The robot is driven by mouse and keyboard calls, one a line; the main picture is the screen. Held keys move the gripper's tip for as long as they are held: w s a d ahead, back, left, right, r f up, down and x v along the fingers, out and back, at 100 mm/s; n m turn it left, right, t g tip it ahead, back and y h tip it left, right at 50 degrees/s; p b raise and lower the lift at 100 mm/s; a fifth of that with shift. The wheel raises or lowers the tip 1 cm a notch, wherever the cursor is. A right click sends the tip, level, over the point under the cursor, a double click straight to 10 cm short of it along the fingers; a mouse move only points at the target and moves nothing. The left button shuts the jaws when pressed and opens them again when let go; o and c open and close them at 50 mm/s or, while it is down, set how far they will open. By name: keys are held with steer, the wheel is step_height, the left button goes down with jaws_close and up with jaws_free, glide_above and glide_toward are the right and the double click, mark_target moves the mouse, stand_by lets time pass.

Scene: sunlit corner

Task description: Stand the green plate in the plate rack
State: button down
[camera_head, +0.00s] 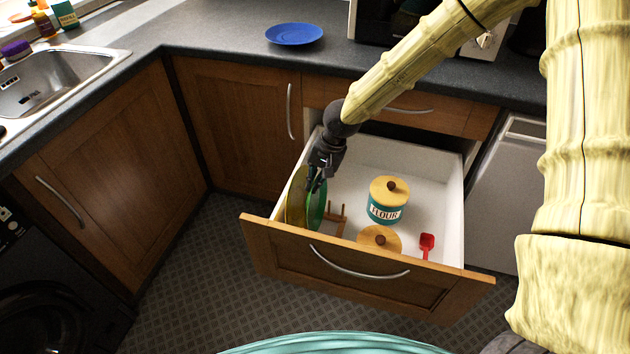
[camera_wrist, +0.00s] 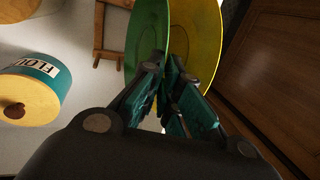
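The green plate (camera_head: 316,206) stands on edge in the open drawer, near its left wall. It also shows in the wrist view (camera_wrist: 146,32). My gripper (camera_head: 315,183) reaches down into the drawer at the plate's upper rim. In the wrist view my fingers (camera_wrist: 168,75) lie close on either side of the rim and appear shut on it. A yellow plate (camera_wrist: 207,35) stands on edge right beside the green one, behind my right finger in that view. The wooden plate rack (camera_head: 338,220) sits on the drawer floor just right of the green plate, partly hidden; it also shows in the wrist view (camera_wrist: 98,45).
A flour canister (camera_head: 385,212) with a wooden lid, a second wooden lid (camera_head: 379,239) and a red scoop (camera_head: 427,244) are in the drawer (camera_head: 365,277). The drawer's back right floor is clear. A blue plate (camera_head: 294,34) lies on the counter (camera_head: 222,38).

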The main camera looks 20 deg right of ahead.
mark_target(312, 196)
steer(key=shift+f+b, duration=0.55)
steer(key=shift+f, duration=1.7)
steer(key=c, duration=1.6)
jaws_free()
steer(key=shift+o, duration=0.2)
steer(key=shift+r, duration=0.1)
steer(key=v, duration=1.1)
steer(key=shift+r, duration=0.4)
steer(key=shift+d, duration=0.15)
